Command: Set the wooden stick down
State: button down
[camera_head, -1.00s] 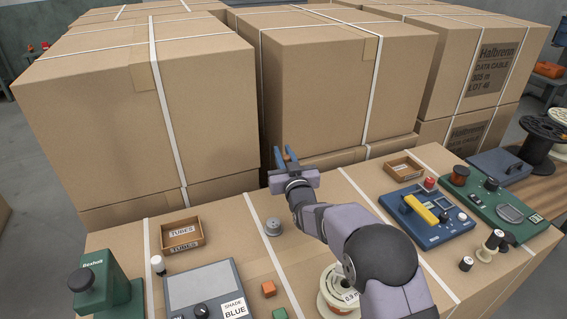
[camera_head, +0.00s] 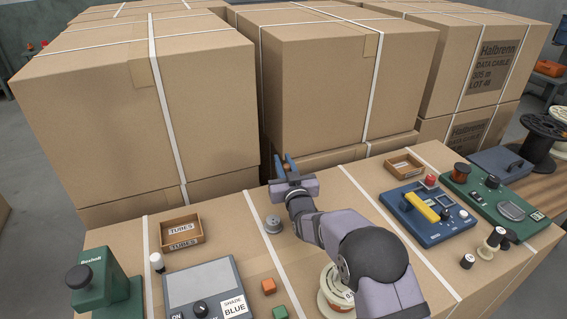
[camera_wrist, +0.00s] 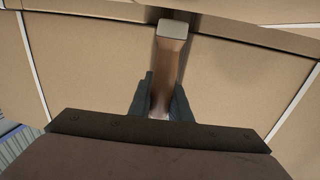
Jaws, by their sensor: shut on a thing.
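The wooden stick (camera_wrist: 169,62) is a brown square-ended bar in the wrist view, running away from my gripper (camera_wrist: 163,100). The dark fingers press on both its sides, so the gripper is shut on it. In the head view, my gripper (camera_head: 284,167) is over the far part of the cardboard work surface (camera_head: 230,221), close to the front of the large middle carton. Only a small brown bit of the stick shows between the fingers there. I cannot tell whether the stick touches anything below.
Tall cartons (camera_head: 330,90) stand close behind the gripper. A grey metal weight (camera_head: 272,224) sits just left of the arm. The TUBES box (camera_head: 181,231) is further left.

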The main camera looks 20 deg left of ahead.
aim_at(286, 166)
jog(key=shift+f, duration=0.1)
jog(key=c, duration=1.6)
grip_release()
jog(key=shift+f, duration=0.1)
jog(key=shift+c, duration=0.2)
jog(key=shift+s+d+r+p, duration=0.3)
jog(key=shift+s+d, duration=0.15)
jog(key=shift+s, duration=0.15)
jog(key=shift+s+d+r+p, duration=0.15)
jog(key=shift+s+d+r, duration=0.2)
jog(key=shift+s, duration=0.25)
notch_tip(286, 166, up, 6)
jog(key=shift+d+f, duration=0.1)
jog(key=shift+f, duration=0.1)
jog(key=shift+r+b, duration=0.3)
jog(key=shift+r, duration=0.45)
